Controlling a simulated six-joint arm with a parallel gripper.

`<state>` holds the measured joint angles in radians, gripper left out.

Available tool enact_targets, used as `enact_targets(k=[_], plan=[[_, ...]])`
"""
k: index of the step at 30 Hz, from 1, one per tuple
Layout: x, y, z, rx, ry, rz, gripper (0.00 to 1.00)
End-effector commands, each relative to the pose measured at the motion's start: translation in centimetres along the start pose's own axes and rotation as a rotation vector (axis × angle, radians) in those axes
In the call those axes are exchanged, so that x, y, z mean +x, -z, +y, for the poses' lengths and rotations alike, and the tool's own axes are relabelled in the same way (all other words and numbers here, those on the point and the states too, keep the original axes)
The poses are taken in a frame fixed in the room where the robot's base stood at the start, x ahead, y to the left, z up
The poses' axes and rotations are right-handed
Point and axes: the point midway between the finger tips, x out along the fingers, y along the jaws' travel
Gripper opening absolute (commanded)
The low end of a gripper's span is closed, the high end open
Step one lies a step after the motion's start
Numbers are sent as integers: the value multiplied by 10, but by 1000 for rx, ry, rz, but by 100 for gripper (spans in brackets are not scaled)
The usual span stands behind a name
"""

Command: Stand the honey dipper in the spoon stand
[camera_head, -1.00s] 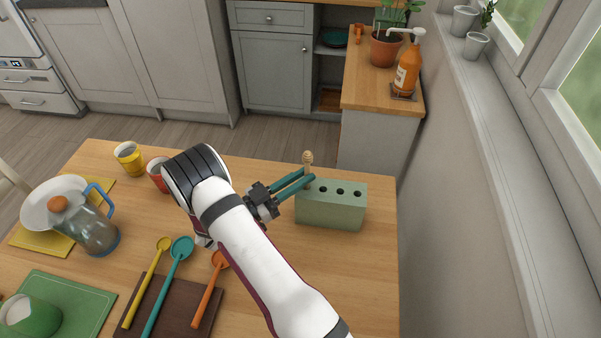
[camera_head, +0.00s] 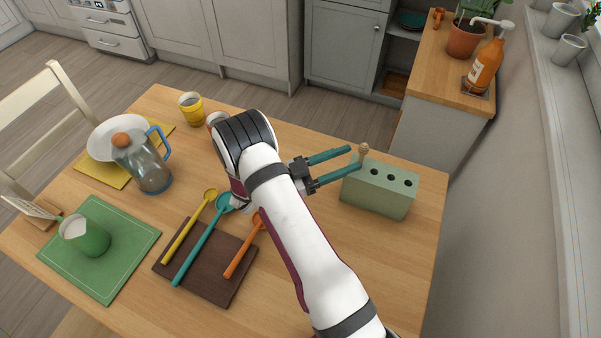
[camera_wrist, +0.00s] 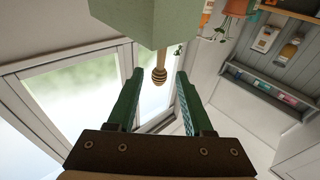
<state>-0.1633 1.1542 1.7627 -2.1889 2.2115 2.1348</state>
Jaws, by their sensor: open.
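The green spoon stand (camera_head: 378,192) is a block with a row of round holes in its top, at the right of the wooden table. The honey dipper (camera_head: 363,151) stands upright in the stand's leftmost hole, its ridged wooden head above the top. My gripper (camera_head: 352,160) is open beside the dipper, its two teal fingers apart and pointing at the stand's left end. In the wrist view, the dipper head (camera_wrist: 159,76) shows between and beyond the open fingers (camera_wrist: 158,82), touching neither. The stand (camera_wrist: 145,18) fills the top of that view. The dipper's lower handle is hidden in the stand.
A dark board (camera_head: 208,262) holds yellow, teal and orange spoons. A glass jug (camera_head: 146,165) stands by a white plate (camera_head: 100,140) at the left. A green mug (camera_head: 88,238) is on a green mat (camera_head: 120,235). The table right of my arm is mostly clear.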

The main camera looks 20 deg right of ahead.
Motion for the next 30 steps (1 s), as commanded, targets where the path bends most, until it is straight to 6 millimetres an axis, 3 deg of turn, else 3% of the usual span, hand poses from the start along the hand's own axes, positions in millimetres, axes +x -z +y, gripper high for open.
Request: enact_targets(k=[6, 13, 18, 30], plan=[[-67, 0, -1, 2, 6, 0, 51], [-115, -1, 0, 0, 4, 0, 51], [-131, 0, 0, -1, 1, 0, 51], [-132, 0, 0, -2, 0, 0, 51]])
